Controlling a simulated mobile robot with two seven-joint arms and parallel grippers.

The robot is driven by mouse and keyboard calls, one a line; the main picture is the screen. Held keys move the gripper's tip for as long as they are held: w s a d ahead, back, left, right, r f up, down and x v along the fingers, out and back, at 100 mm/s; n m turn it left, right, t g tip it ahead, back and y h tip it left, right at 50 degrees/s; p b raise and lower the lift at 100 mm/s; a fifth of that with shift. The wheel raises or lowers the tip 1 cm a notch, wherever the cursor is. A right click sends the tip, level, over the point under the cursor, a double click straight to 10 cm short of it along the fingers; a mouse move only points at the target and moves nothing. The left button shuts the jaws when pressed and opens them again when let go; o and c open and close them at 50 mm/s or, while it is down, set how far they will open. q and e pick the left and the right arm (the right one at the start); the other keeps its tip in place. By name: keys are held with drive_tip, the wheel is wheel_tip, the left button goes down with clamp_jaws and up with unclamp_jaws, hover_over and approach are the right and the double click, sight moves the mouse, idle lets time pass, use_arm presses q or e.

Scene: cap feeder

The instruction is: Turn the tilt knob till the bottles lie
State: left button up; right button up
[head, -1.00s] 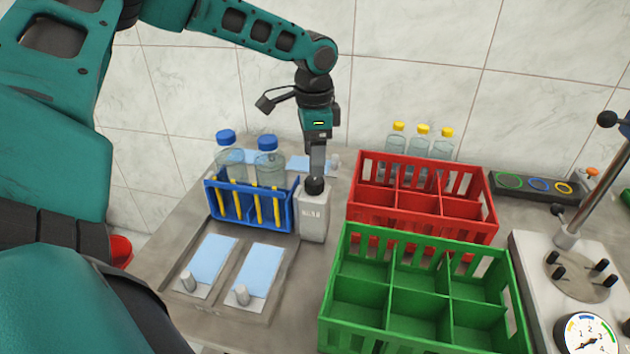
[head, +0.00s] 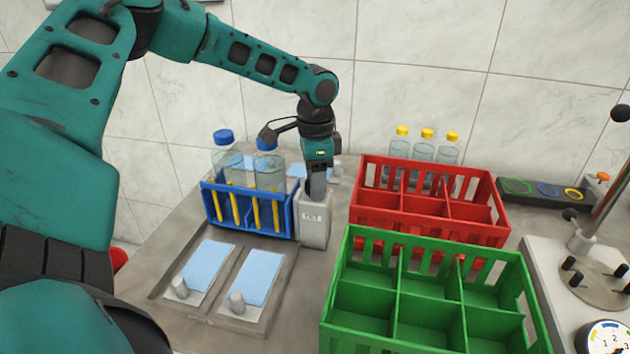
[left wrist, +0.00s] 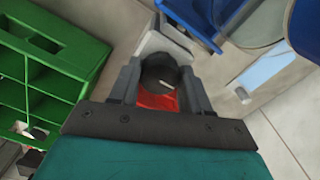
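The tilt knob (left wrist: 160,72) is black and sits on top of a pale box (head: 314,225) labelled TILT. My left gripper (head: 316,195) is down over it, one finger on each side; the knob fills most of the gap in the left wrist view (left wrist: 161,80). I cannot tell whether the fingers press on it. In the head view the gripper hides the knob. Two clear blue-capped bottles (head: 224,160) (head: 268,170) stand upright in the blue rack (head: 246,224), just left of the box. My right gripper is not in view.
A red crate (head: 427,206) and an empty green crate (head: 430,290) stand close on the right. Several yellow-capped bottles (head: 426,148) are behind the red crate. Light-blue plates (head: 258,278) lie in front of the rack. A gauge device (head: 580,270) stands at far right.

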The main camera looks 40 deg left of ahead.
use_arm(q)
drive_tip(key=c, duration=0.6)
drive_tip(key=shift+o, duration=0.2)
drive_tip(key=m, duration=0.9)
drive_tip(key=shift+m, duration=0.4)
drive_tip(key=o, duration=1)
drive_tip(key=shift+c, duration=0.2)
drive_tip(key=n, duration=0.4)
drive_tip(key=shift+n, duration=0.4)
drive_tip(key=n, duration=0.5)
drive_tip(key=shift+b, duration=0.3)
